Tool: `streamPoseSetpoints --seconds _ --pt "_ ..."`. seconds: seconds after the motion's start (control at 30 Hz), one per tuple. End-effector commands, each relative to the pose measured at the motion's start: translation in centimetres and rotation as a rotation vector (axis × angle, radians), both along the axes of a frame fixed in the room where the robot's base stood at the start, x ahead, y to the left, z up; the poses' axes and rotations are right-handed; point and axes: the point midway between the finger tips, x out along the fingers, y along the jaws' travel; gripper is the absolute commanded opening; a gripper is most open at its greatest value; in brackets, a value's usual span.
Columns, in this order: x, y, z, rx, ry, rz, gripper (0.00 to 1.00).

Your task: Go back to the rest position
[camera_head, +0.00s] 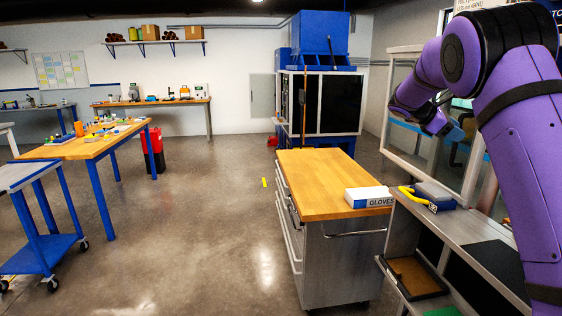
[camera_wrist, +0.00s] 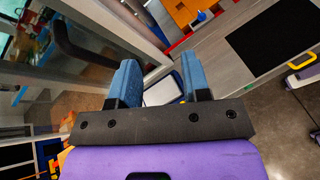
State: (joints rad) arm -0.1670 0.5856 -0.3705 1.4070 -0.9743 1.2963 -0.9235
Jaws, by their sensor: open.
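My gripper (camera_head: 446,128) is raised at the right of the head view, in front of the framed glass enclosure (camera_head: 436,85). The purple arm is bent, with its elbow high. In the wrist view my gripper (camera_wrist: 160,82) has its two blue fingers well apart and nothing held between them. Past the fingers, lower down, a pale flat-topped item with a dark rim (camera_wrist: 162,91) shows in the gap; its lower part is hidden by the gripper.
A wood-topped cabinet (camera_head: 315,178) carries a glove box (camera_head: 368,197). Open floor (camera_head: 190,220) lies to the left.

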Motion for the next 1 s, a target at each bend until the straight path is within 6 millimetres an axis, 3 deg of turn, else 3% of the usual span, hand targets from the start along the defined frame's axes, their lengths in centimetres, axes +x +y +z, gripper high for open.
streamPoseSetpoints --seconds 0.27,0.5,1.0 --pt "-8.2 1.7 2.8 0.255 -0.245 -0.097 0.43" --pt "-15.3 4.5 4.2 0.461 -0.442 -0.195 0.43" --pt "-30.7 12.4 4.7 0.843 -0.795 -0.439 0.43"
